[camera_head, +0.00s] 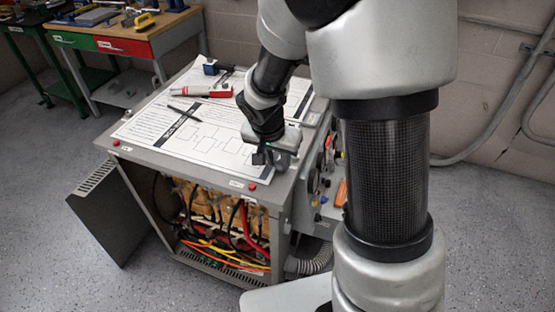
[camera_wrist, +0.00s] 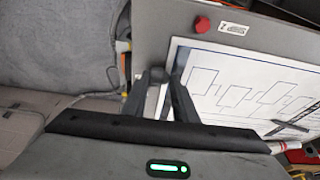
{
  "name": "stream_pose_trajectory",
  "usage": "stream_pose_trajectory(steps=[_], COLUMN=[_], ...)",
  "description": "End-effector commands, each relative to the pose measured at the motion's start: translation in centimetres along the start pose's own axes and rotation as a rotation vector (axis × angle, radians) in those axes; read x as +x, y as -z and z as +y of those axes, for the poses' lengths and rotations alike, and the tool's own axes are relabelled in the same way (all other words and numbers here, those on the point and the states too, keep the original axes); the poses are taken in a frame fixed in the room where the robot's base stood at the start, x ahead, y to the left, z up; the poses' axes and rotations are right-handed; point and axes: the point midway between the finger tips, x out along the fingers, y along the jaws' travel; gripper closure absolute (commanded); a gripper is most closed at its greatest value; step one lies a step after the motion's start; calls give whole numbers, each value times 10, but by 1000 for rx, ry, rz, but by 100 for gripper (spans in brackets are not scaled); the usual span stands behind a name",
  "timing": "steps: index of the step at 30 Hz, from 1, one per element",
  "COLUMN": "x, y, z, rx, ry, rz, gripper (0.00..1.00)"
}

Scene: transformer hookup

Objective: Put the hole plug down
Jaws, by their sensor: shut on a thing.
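My gripper (camera_head: 262,157) is over the front right part of the cabinet top (camera_head: 197,167), near the edge of the white diagram sheet (camera_head: 193,143). In the wrist view its two dark fingers (camera_wrist: 161,85) are shut on a small dark grey round piece, the hole plug (camera_wrist: 157,76). The plug is at the fingertips, by the sheet's corner and the cabinet's edge. I cannot tell whether it touches the surface. In the head view the fingers hide most of the plug.
Red buttons (camera_wrist: 202,25) sit at the cabinet's corners. A red-handled tool (camera_head: 207,91) and a dark pen-like tool (camera_head: 184,113) lie on the sheet. The cabinet's open front shows coils and coloured cables (camera_head: 225,247). A side panel with small parts (camera_head: 325,180) adjoins on the right.

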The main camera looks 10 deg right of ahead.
Motion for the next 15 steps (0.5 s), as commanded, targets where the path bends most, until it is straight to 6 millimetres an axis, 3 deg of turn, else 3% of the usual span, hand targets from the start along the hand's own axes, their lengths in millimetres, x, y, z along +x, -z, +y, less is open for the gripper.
stream_pose_trajectory(steps=[10,11,14,15], x=[3,3,2,2], y=[-1,-1,0,0], z=[0,0,0,0], rx=[0,0,0,0], ry=[1,1,1,1], rz=[2,1,1,1], gripper=[100,73,56,56])
